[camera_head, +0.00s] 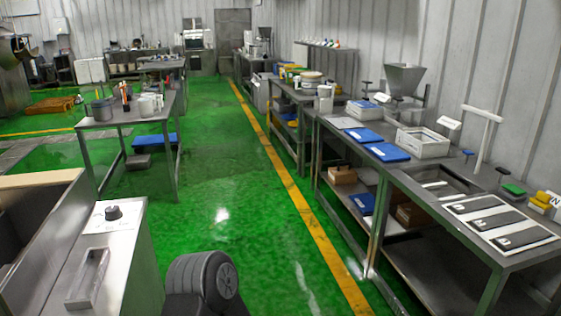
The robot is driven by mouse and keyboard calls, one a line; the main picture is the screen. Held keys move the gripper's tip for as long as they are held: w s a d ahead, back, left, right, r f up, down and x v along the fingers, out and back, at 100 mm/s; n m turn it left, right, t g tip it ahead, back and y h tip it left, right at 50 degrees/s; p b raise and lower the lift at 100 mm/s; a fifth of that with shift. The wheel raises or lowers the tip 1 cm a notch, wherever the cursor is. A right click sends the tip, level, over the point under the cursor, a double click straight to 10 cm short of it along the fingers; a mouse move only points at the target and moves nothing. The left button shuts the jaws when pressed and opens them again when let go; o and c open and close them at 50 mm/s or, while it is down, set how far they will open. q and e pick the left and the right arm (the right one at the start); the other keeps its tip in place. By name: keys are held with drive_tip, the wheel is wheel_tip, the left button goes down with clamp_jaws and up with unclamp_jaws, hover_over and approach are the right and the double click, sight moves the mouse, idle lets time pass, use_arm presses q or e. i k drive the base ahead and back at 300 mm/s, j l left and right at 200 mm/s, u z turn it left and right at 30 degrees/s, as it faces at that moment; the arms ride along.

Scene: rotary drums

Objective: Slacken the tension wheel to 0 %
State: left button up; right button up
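No wheel with a readable tension or percent scale shows in the head view. A black round knob (113,213) sits on a white plate (99,222) on top of a grey metal cabinet (138,238) at the near left. Any markings on that plate are too small to read, and I cannot tell whether this knob is the tension wheel. Neither my left nor my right gripper is in view.
A long metal trough (40,240) stands beside the cabinet at left. A metal table (128,117) with cups stands farther back. Workbenches (345,133) with blue trays line the right wall. The green floor (225,205) between is clear, with a yellow line (300,200).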

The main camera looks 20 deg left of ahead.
sight(113, 212)
drive_tip(key=i+u, duration=0.4)
drive_tip(key=i, duration=2.55)
drive_tip(key=u, duration=3.9)
